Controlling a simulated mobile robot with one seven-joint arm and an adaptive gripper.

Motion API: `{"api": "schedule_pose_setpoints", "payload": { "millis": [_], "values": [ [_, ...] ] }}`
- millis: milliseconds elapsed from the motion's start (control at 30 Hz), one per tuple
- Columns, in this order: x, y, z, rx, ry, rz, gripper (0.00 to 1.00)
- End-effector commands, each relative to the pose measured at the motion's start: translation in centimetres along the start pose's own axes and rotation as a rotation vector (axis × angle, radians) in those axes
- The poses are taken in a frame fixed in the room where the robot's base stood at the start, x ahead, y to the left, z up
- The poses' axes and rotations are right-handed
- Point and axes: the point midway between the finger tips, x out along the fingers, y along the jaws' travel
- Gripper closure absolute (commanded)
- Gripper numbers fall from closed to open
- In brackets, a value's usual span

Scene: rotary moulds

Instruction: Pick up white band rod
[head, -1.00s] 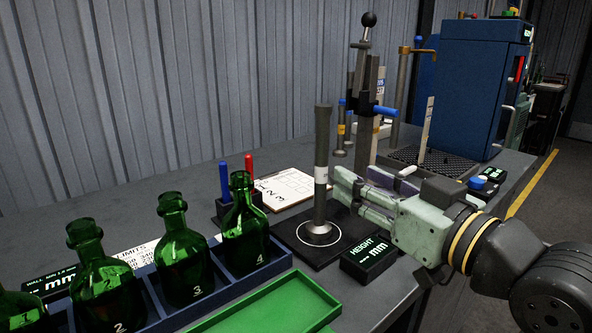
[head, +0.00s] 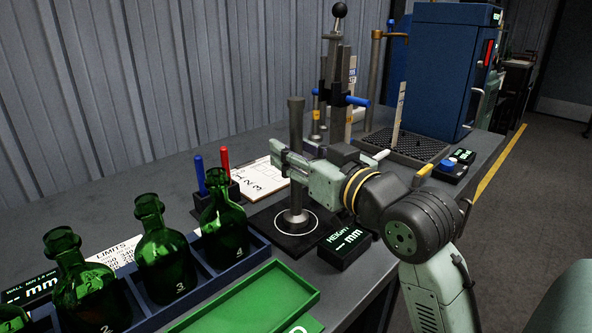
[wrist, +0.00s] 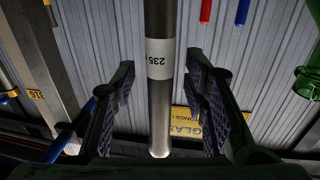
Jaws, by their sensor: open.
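The white band rod (head: 296,124) is a grey metal rod standing upright on a dark plate (head: 266,231), within a white ring. In the head view my gripper (head: 286,161) is at its upper part and covers the band. In the wrist view the rod (wrist: 160,112) runs between the two fingers of my gripper (wrist: 160,72). Its white band (wrist: 160,58) reads "235". The fingers are open, with a gap visible on both sides of the rod.
Green bottles (head: 166,251) stand in a blue rack (head: 252,253) at left. A height display (head: 345,247) sits right of the plate. A green tray (head: 253,300) lies in front. A pen holder with clipboard (head: 258,177) is at left; a stand with a blue handle (head: 352,100) is behind.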

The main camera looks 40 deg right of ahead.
Motion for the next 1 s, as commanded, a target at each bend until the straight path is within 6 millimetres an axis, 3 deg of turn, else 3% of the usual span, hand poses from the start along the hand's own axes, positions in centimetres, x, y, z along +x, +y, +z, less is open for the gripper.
{"api": "schedule_pose_setpoints", "payload": {
  "millis": [233, 800, 1000],
  "values": [
    [0.11, 0.0, 0.01, 0.0, 0.001, 0.0, 0.6],
    [0.08, 0.0, 0.01, 0.0, 0.001, 0.0, 0.98],
    [0.08, 0.0, 0.0, 0.0, 0.001, 0.0, 1.0]
  ]
}}
